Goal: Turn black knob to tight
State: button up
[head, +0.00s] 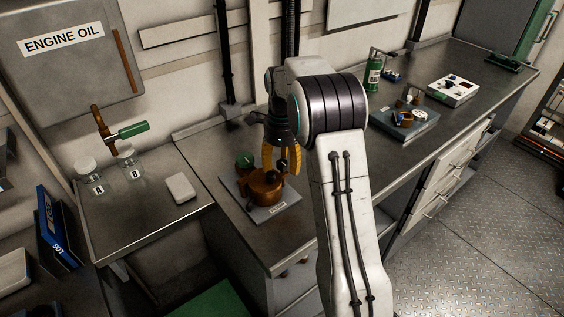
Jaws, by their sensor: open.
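A copper-brown round device (264,188) sits on a grey labelled plate (284,201) on the bench at the picture's centre. A small dark part, which looks like the black knob (281,158), shows at the device's upper right. A green round part (244,159) stands at its left. My gripper (280,168) has yellow fingers and points down over the device. The fingers are apart, one on each side of the dark part. I cannot tell whether they touch it. My gripper and arm hide some of the device, and any tight marking is not readable.
Jars A (90,177) and B (129,160) stand on the left bench near a white block (181,187). The floor at right is clear.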

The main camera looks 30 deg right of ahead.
grip_shut()
dwell(0.6)
